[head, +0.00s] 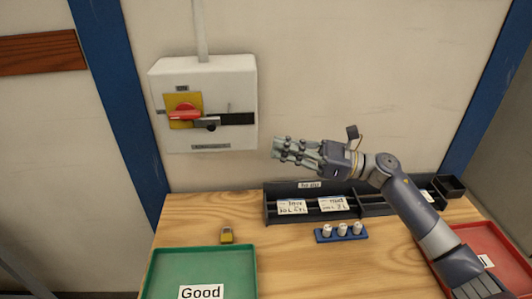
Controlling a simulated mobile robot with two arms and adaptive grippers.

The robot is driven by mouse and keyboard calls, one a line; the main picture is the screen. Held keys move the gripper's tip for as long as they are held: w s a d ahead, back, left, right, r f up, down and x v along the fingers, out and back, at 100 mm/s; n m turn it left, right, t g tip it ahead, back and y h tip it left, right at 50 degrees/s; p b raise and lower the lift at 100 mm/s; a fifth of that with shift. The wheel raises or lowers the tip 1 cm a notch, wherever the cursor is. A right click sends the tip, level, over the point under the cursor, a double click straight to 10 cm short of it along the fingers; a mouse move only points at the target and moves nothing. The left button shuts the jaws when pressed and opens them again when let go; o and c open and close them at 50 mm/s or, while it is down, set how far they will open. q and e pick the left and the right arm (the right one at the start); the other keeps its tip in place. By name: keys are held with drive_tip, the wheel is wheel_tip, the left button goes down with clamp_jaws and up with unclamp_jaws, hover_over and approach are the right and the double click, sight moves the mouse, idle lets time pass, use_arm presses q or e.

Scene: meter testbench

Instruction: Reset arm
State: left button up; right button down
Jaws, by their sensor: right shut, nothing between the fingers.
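My right arm comes in from the lower right of the head view. Its gripper (284,149) is shut and empty, held in the air above the back of the table. It points left toward the white switch box (235,80) on the wall and shows just right of its lower right corner. The box has a red handle (184,115) on a yellow plate, with a dark latch-like part beside it. My left gripper is not in view.
The wooden table (205,211) holds a green tray (200,257) labelled Good, a red tray (495,240) partly behind my arm, and a black organizer (310,186) with labelled cards.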

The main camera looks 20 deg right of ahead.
drive_tip(key=shift+s+d, duration=0.25)
drive_tip(key=shift+d, duration=0.1)
